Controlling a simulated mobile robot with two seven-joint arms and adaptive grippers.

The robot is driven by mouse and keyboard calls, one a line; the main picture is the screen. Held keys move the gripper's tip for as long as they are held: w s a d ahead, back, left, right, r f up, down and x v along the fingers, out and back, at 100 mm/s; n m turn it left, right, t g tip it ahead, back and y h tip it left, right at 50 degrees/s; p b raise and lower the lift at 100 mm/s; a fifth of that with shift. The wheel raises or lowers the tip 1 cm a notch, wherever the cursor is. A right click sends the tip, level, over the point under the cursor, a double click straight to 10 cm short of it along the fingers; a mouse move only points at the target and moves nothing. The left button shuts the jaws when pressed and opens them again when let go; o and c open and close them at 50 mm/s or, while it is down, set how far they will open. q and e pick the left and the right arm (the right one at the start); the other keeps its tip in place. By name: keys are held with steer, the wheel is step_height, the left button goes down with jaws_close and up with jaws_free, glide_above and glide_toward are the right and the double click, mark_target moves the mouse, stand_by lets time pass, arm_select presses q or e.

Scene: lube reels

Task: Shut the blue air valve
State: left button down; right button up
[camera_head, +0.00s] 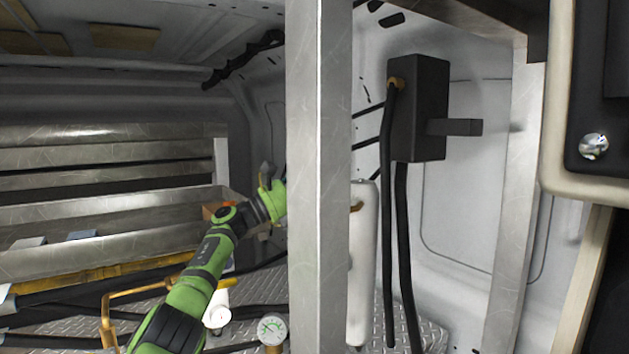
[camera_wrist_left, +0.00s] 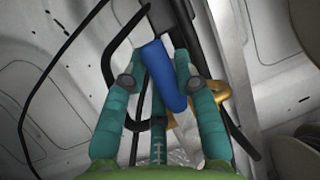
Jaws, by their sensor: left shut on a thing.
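The blue valve handle (camera_wrist_left: 163,75) shows in the left wrist view as a long blue lever between the two teal fingers of my left gripper (camera_wrist_left: 160,62). The gripper is shut on the lever. A yellow brass fitting (camera_wrist_left: 214,94) sits just right of the fingers, beside black hose. In the head view my green left arm reaches up from the bottom, and its wrist meets the left edge of a metal post (camera_head: 318,200). The fingers and the blue handle are hidden there, seemingly behind the post. My right gripper is in neither view.
Right of the post, a black box (camera_head: 420,108) with hoses hangs on the white wall, beside a white cylinder (camera_head: 362,265). A pressure gauge (camera_head: 272,328) and yellow pipework (camera_head: 125,292) are close to my left arm. Metal shelves (camera_head: 100,213) stand at the left.

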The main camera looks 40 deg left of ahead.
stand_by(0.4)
arm_select(q)
steer(key=c, duration=0.9)
jaws_free()
steer(key=shift+s+a+f, duration=0.2)
steer(key=shift+s+f, duration=0.05)
steer(key=shift+s, duration=0.1)
steer(key=shift+v, duration=5.55)
steer(key=shift+r, duration=0.15)
